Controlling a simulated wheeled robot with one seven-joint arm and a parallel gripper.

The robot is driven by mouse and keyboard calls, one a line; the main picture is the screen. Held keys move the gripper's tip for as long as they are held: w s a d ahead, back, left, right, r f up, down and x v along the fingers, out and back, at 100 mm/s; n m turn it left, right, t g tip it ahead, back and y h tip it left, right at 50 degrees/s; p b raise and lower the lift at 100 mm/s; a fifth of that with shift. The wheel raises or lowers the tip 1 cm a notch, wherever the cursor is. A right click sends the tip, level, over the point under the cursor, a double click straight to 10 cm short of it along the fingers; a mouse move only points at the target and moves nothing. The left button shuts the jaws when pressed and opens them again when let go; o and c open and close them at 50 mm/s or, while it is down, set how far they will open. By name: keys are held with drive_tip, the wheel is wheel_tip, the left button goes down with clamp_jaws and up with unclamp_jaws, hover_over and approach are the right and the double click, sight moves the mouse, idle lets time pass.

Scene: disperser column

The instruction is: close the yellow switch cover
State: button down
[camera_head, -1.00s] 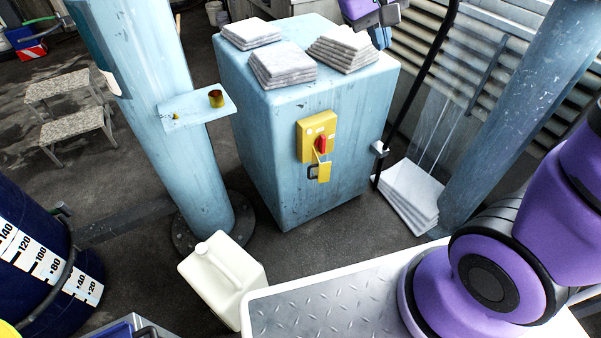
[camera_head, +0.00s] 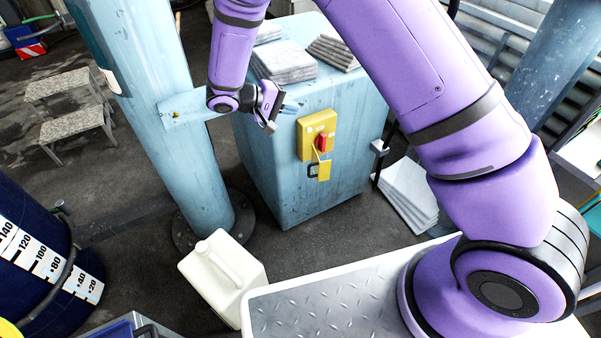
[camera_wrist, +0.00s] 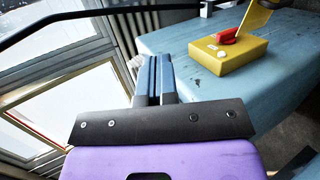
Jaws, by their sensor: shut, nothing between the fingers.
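The yellow switch box (camera_head: 308,142) is on the front face of the blue cabinet (camera_head: 290,190), with a red knob (camera_head: 321,143) on it. A yellow cover flap (camera_head: 323,171) hangs at its lower edge, by a dark loop. In the wrist view the switch box (camera_wrist: 228,57) and red knob (camera_wrist: 229,37) are at upper right, and the flap (camera_wrist: 257,16) stands out from the box's far edge. My gripper (camera_head: 295,107) is shut and empty, just above and left of the box; its blue fingers also show in the wrist view (camera_wrist: 156,60), apart from the box.
A white jerrycan (camera_head: 220,268) is on the floor in front.

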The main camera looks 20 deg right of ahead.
drive_tip(key=s+a+f+n+t+h, duration=0.15)
drive_tip(key=a+f+t, duration=0.3)
drive_tip(key=f, duration=0.95)
drive_tip(key=s+a+f+n+t+h, duration=0.1)
drive_tip(key=s+a+f+n+t, duration=0.25)
drive_tip(key=f, duration=1.05)
drive_tip(key=x, duration=1.2)
drive_tip(key=shift+d+f+t, duration=0.15)
drive_tip(key=shift+d+t, duration=0.25)
drive_tip(key=shift+y, duration=0.25)
drive_tip(key=shift+s+d+t+y, duration=0.2)
drive_tip(key=shift+d+t+y, duration=0.1)
drive_tip(key=shift+t+y, duration=0.15)
